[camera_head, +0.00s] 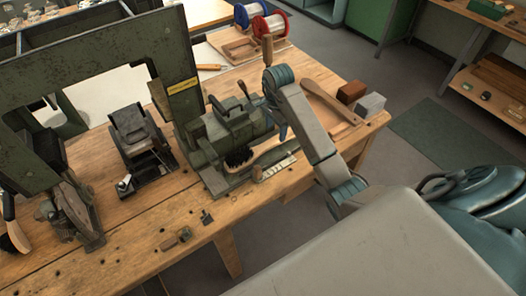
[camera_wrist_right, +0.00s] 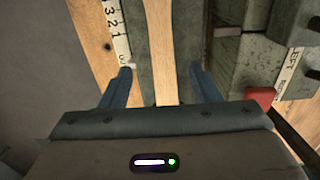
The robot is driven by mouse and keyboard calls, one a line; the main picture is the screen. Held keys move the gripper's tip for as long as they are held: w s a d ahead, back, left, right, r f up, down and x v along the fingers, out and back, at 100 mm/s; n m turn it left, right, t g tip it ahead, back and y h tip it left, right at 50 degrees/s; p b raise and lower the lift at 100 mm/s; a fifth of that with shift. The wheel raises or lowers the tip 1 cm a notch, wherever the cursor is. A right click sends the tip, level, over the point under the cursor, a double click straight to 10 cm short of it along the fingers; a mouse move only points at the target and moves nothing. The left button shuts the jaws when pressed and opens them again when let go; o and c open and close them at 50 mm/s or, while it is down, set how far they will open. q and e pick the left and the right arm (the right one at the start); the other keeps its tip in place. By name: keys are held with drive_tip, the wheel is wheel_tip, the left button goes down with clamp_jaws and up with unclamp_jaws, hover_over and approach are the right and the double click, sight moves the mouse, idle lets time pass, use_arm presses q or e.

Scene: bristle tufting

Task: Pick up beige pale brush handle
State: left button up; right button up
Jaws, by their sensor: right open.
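The pale beige brush handle (camera_wrist_right: 161,45) runs lengthwise between the open fingers of my right gripper (camera_wrist_right: 162,82) in the right wrist view, with a gap on each side. The handle lies over a dark green metal surface. In the head view the brush, with dark bristles (camera_head: 239,158), sits at the front of the green machine; its pale handle (camera_head: 264,152) extends right. My right gripper (camera_head: 282,130) reaches down there, partly hidden by my arm. My left gripper is out of view.
A ruler strip (camera_head: 276,168) lies at the fixture's front edge. The green machine (camera_head: 235,125) stands close by. A brown block (camera_head: 351,92), a grey block (camera_head: 371,105) and wire spools (camera_head: 270,24) are farther off on the bench (camera_head: 130,220).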

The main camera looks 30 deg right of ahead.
sight(274, 141)
drive_tip(key=shift+f, duration=0.2)
drive_tip(key=shift+f+b, duration=0.3)
drive_tip(key=shift+b, duration=0.25)
drive_tip(key=f+b, duration=0.3)
drive_tip(key=shift+w+a+f, duration=0.1)
drive_tip(key=shift+w+a, duration=0.05)
drive_tip(key=shift+w, duration=0.1)
drive_tip(key=shift+f+b, duration=0.35)
drive_tip(key=shift+s, duration=0.1)
drive_tip(key=shift+c, duration=0.8)
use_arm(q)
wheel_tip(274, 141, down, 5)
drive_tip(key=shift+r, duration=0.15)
use_arm(e)
drive_tip(key=c, duration=0.9)
drive_tip(key=shift+c, duration=0.2)
